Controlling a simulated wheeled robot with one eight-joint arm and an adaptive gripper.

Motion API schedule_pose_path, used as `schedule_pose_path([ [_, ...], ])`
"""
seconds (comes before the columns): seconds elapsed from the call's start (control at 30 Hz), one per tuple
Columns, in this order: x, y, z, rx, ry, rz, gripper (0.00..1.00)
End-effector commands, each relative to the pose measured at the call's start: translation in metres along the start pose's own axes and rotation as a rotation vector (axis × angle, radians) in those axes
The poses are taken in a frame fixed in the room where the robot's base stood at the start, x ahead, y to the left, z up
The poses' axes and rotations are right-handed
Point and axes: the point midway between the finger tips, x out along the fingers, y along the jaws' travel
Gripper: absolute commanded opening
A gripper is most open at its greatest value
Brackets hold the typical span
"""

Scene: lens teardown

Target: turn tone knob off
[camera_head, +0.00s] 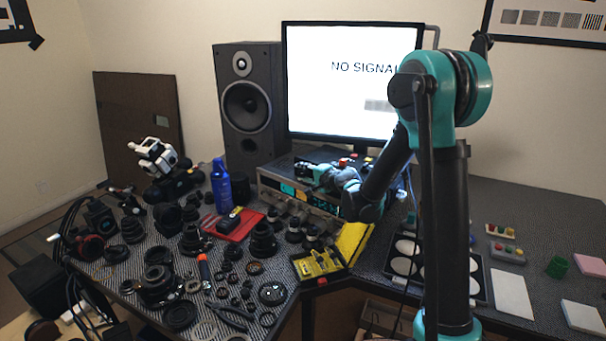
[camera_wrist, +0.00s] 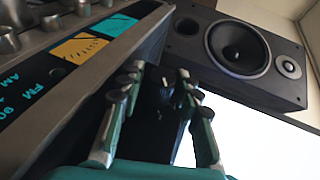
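A silver receiver (camera_head: 270,181) stands on the bench below the monitor; its lit teal and orange panel shows. In the wrist view its front face (camera_wrist: 85,88) runs along the left, with an FM/AM dial (camera_wrist: 35,98), an orange meter (camera_wrist: 80,48) and several silver knobs (camera_wrist: 50,21) at the top left. I cannot tell which is the tone knob. My gripper (camera_wrist: 158,82) has its two green fingers apart, beside the receiver's edge. A dark shape shows between or behind them; I cannot tell what it is. In the head view my gripper (camera_head: 308,172) is at the receiver.
A black speaker (camera_head: 248,105) stands left of the receiver, and a monitor (camera_head: 345,85) reading NO SIGNAL stands behind. Lens parts and tools crowd the bench in front. A blue bottle (camera_head: 221,186) and a red tray (camera_head: 225,228) stand to the left.

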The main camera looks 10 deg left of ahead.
Motion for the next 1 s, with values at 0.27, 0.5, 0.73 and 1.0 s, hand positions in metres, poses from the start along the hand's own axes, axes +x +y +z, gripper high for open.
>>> schedule_pose_path([
  [0.27, -0.0004, 0.0001, 0.0000, 0.000, 0.000, 0.000, 0.18],
  [0.5, -0.0006, 0.0001, 0.0000, 0.000, 0.000, 0.001, 0.00],
  [0.73, -0.0010, -0.0001, 0.0004, -0.009, -0.001, 0.027, 0.00],
  [1.0, -0.0009, -0.0010, 0.0006, -0.045, -0.001, 0.150, 0.00],
])
